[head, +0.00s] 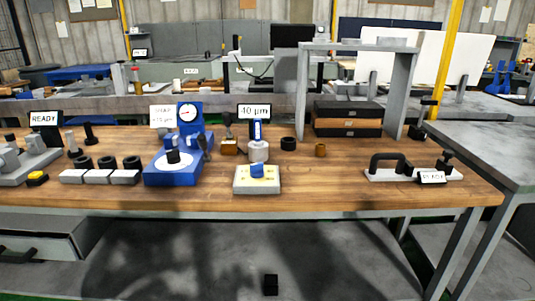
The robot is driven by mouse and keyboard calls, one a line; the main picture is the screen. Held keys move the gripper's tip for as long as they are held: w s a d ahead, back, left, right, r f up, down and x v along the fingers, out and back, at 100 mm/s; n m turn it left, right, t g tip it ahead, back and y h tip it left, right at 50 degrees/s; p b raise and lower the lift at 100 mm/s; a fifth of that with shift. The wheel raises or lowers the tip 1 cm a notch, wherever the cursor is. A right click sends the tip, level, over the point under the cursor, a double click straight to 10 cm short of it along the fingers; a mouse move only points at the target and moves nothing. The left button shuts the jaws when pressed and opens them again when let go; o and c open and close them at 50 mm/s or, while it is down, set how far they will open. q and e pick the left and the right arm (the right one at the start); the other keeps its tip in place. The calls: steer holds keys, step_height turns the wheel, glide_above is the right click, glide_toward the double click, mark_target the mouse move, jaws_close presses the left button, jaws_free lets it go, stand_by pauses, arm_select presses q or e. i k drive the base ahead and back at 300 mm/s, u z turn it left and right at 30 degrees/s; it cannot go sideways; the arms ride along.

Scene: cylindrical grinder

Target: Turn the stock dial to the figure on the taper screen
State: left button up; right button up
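The dial (257,171), a blue knob on a pale square plate (257,187), sits near the front edge of the wooden bench. Its pointer and scale marks are too small to read. The screen (254,111) stands behind it and reads about "40 µm"; a sign before the number is unclear. A grey cylindrical piece with a blue upright part (258,145) stands between them. Neither of my grippers is in view.
Left of the dial stand a blue gauge stand (185,172), several grey blocks with black rings, and a READY screen (44,119). Bench front between dial and handle is clear.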

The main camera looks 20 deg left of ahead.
mark_target(256, 169)
steer(key=u, duration=0.65)
steer(key=i, duration=0.95)
steer(key=u, duration=0.9)
